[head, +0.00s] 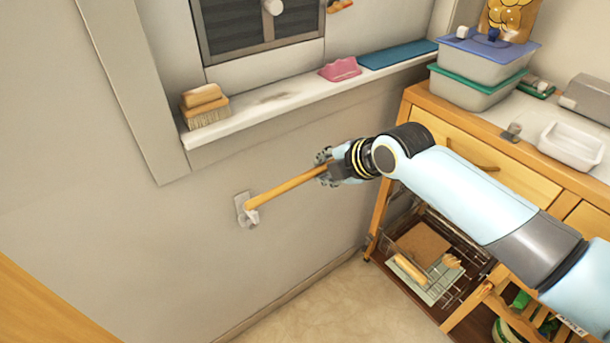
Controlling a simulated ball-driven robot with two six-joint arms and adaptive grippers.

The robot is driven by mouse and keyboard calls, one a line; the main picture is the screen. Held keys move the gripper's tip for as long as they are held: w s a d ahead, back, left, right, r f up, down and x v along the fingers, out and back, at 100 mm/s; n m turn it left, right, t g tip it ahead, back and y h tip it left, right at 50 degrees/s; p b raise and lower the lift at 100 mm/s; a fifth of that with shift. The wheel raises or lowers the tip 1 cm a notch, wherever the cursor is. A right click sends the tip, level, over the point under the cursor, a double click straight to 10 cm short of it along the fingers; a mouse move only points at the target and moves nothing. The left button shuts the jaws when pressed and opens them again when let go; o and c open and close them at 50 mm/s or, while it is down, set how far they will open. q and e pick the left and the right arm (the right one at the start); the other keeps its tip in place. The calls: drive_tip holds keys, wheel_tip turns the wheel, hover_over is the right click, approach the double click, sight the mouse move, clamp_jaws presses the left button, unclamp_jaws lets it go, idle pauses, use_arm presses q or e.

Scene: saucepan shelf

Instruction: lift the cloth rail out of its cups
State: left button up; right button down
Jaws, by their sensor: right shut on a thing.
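The cloth rail (285,188) is a thin wooden rod in front of the grey wall below the window sill. Its left end is at a pale cup (249,217) on a small wall plate; I cannot tell whether the end sits inside the cup or just over it. My right gripper (326,172) is shut on the rail near the rail's visible right end. The rail's far end and any second cup are hidden behind my right gripper and wrist. My left gripper is not in view.
The sill (265,101) above holds a brush (207,112), a pink thing (340,69) and a blue slab (398,54). A wooden cabinet (480,140) with stacked tubs (478,70) stands at right, a wire basket (405,285) under it. The wall left of the cup is bare.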

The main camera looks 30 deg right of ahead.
drive_tip(key=s+r+p, duration=0.2)
drive_tip(key=s+p, duration=0.2)
drive_tip(key=s, duration=0.2)
drive_tip(key=shift+s+d, duration=0.15)
drive_tip(key=shift+d, duration=0.1)
